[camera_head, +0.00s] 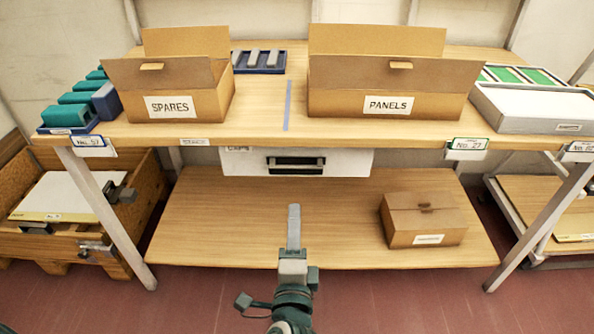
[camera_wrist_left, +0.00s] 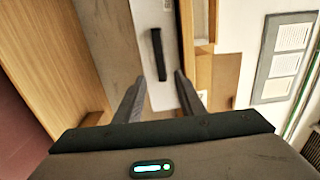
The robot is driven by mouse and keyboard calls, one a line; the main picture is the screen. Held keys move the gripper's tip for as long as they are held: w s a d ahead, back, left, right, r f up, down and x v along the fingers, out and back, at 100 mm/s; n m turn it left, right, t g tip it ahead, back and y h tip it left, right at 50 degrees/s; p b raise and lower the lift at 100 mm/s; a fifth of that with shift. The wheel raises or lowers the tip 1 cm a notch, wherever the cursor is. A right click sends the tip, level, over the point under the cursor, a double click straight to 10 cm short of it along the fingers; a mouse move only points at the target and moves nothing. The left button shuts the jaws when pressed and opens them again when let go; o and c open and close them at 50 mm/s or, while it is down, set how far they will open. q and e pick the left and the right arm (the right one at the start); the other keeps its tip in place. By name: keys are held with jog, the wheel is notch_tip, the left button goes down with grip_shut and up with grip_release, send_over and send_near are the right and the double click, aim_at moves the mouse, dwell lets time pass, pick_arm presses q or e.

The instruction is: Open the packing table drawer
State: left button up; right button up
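The packing table drawer (camera_head: 345,162) has a white front with a dark bar handle (camera_head: 296,165) and sits under the tabletop, looking shut. In the left wrist view the handle (camera_wrist_left: 158,54) shows as a dark bar on the pale drawer front (camera_wrist_left: 171,92), its near end between the fingertips in the picture. My left gripper (camera_head: 294,210) is in front of and below the handle in the head view, seen edge-on. The left wrist view shows its two fingers (camera_wrist_left: 159,77) apart with nothing held. The handle appears to lie beyond the tips, apart from them. My right gripper is not in view.
The tabletop (camera_head: 262,107) bears the SPARES box (camera_head: 205,106) and the PANELS box (camera_head: 430,106). A closed carton (camera_head: 420,218) rests on the lower shelf (camera_head: 220,225) at right. Table legs (camera_head: 103,213) flank the shelf; its middle is clear. A wooden crate (camera_head: 146,195) stands left.

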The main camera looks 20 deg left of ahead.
aim_at(296, 172)
pick_arm(q)
jog(key=x, duration=1.7)
jog(key=shift+w+f, duration=0.1)
jog(key=shift+w, duration=0.05)
grip_shut()
